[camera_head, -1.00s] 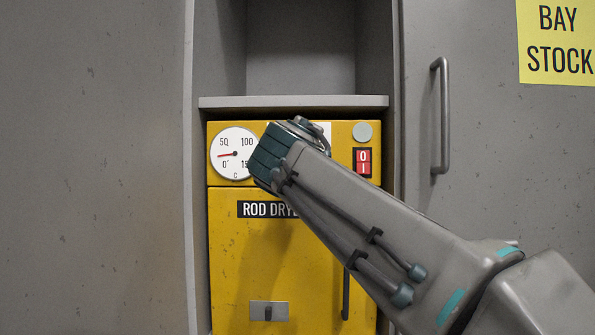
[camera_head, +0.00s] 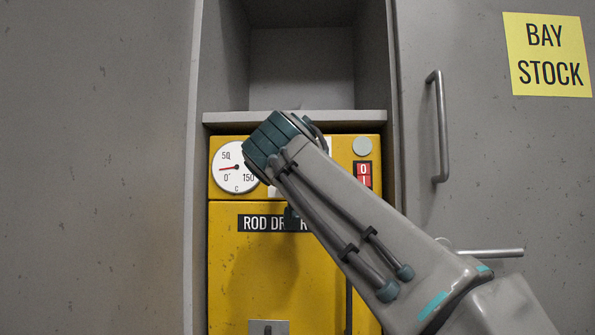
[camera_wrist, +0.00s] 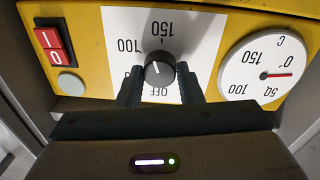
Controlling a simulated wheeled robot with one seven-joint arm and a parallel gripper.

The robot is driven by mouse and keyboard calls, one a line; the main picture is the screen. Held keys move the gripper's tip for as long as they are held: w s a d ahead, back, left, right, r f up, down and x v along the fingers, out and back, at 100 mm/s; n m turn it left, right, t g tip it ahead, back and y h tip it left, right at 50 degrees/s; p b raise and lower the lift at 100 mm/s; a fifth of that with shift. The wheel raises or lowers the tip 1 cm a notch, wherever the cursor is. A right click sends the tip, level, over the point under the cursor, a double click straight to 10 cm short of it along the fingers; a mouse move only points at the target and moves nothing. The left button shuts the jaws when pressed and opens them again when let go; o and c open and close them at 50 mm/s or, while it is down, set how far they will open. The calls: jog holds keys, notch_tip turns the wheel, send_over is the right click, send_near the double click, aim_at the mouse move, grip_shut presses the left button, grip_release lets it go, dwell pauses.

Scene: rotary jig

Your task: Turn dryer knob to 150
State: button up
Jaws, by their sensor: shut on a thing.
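The dryer knob (camera_wrist: 159,70) is round and dark, on a white dial plate (camera_wrist: 196,32) on the yellow rod dryer (camera_head: 228,260). The wrist view is upside down and shows 150, 100 and OFF around the knob. A pale mark shows on the knob, but its exact aim is hard to read. My gripper (camera_wrist: 160,78) is shut on the knob, one dark finger on each side. In the head view my wrist covers the knob and most of its plate.
A round gauge (camera_head: 230,167) beside the knob has its red needle near 0. A red switch (camera_head: 363,175) and a grey button (camera_head: 362,146) sit on its other side. A shelf edge (camera_head: 295,117) runs just above; a cabinet handle (camera_head: 439,125) stands at right.

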jog(key=shift+m+b, duration=0.3)
jog(key=shift+m, duration=1.6)
jog(key=o, duration=1)
jog(key=s, duration=0.4)
jog(key=s+a, duration=0.1)
jog(key=s, duration=0.8)
jog(key=shift+s+a, duration=0.15)
jog(key=shift+s, duration=0.2)
